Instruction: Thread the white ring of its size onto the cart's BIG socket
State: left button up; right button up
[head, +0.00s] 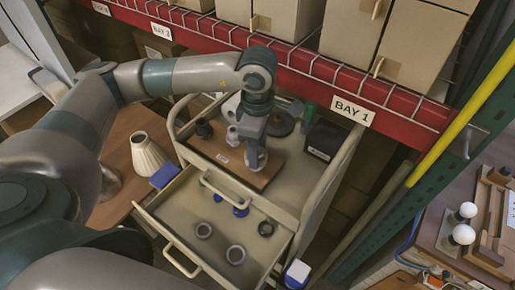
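My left gripper (257,165) points down over a brown board (218,158) on top of the cart (310,172). Its fingertips are at the board's right part, and the arm hides what is between them. A black socket-like part (204,128) and a white part (232,137) stand on the board left of the gripper. I cannot tell which socket is the big one. My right gripper is not in view.
Blue pieces (241,210) lie in the drawer near the cart handle (228,188). A black box (322,142) stands at the cart's right. A white ribbed shade (147,152) stands on the left table. A red shelf beam (300,62) runs behind the cart.

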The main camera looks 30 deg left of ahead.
pick_arm(q)
jog(key=shift+b, duration=0.4)
dwell(0.6)
jog(key=shift+s+f, duration=0.1)
jog(key=shift+f, duration=0.05)
dwell(0.4)
jog(key=shift+f+b, duration=0.1)
jog(key=shift+b, duration=0.35)
jog(key=shift+s+f+m+b, duration=0.1)
jog(key=shift+m+b, duration=1.35)
jog(key=shift+b, duration=0.35)
jog(key=shift+s+f+m+b, duration=0.1)
jog(key=shift+m+b, duration=1.35)
jog(key=shift+b, duration=0.35)
jog(key=shift+m+b, duration=0.4)
jog(key=shift+b, duration=0.1)
jog(key=shift+r, duration=0.15)
